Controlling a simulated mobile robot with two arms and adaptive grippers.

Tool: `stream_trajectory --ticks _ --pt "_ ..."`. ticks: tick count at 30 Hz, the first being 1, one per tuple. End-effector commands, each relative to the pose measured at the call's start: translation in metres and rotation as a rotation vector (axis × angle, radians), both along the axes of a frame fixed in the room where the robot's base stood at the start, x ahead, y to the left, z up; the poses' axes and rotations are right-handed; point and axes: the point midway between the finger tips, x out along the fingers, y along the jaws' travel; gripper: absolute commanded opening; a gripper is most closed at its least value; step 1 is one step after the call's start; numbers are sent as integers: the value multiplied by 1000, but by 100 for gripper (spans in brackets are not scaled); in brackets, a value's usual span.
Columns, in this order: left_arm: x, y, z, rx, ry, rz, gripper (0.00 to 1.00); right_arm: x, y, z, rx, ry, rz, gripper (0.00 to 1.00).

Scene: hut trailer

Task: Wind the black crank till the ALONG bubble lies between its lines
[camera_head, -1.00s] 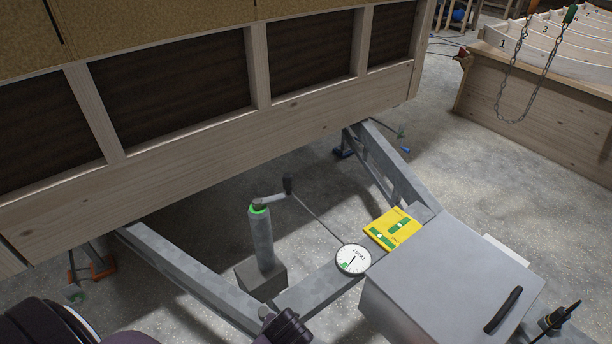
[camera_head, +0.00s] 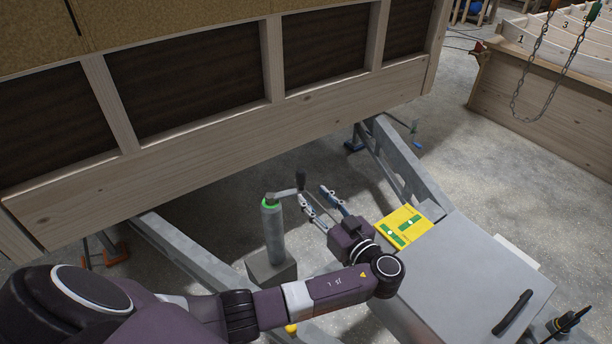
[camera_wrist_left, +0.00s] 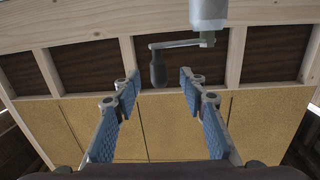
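The jack post (camera_head: 273,232) stands upright on a grey block, with a green ring at its top. Its crank arm (camera_head: 284,194) points right and ends in the upright black handle (camera_head: 300,180). My left gripper (camera_head: 313,195) is open and empty just right of and below the handle in the head view. In the left wrist view, the black handle (camera_wrist_left: 158,70) shows between the open fingers (camera_wrist_left: 158,80); touching cannot be told. The yellow level (camera_head: 401,240) has two green vials with pale bubbles; their labels and lines are too small to read. My right gripper is out of view.
A grey box (camera_head: 478,275) with a black handle stands right of the level on the trailer frame. The wooden hut wall (camera_head: 215,165) rises behind the jack. A chain (camera_head: 540,85) hangs at the upper right. Concrete floor lies open at the right.

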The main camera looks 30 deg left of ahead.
Motion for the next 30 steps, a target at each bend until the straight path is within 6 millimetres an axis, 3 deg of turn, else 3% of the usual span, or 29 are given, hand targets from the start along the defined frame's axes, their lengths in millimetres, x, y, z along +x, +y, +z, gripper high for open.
stream_trajectory --ticks 4,18,29,30 --pt "8 7 15 29 -60 5 39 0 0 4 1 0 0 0" --pt "37 65 14 24 -56 3 39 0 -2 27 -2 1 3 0" --pt "39 70 12 20 -56 3 39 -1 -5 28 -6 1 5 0" --pt "39 70 12 21 -55 3 34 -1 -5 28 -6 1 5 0"
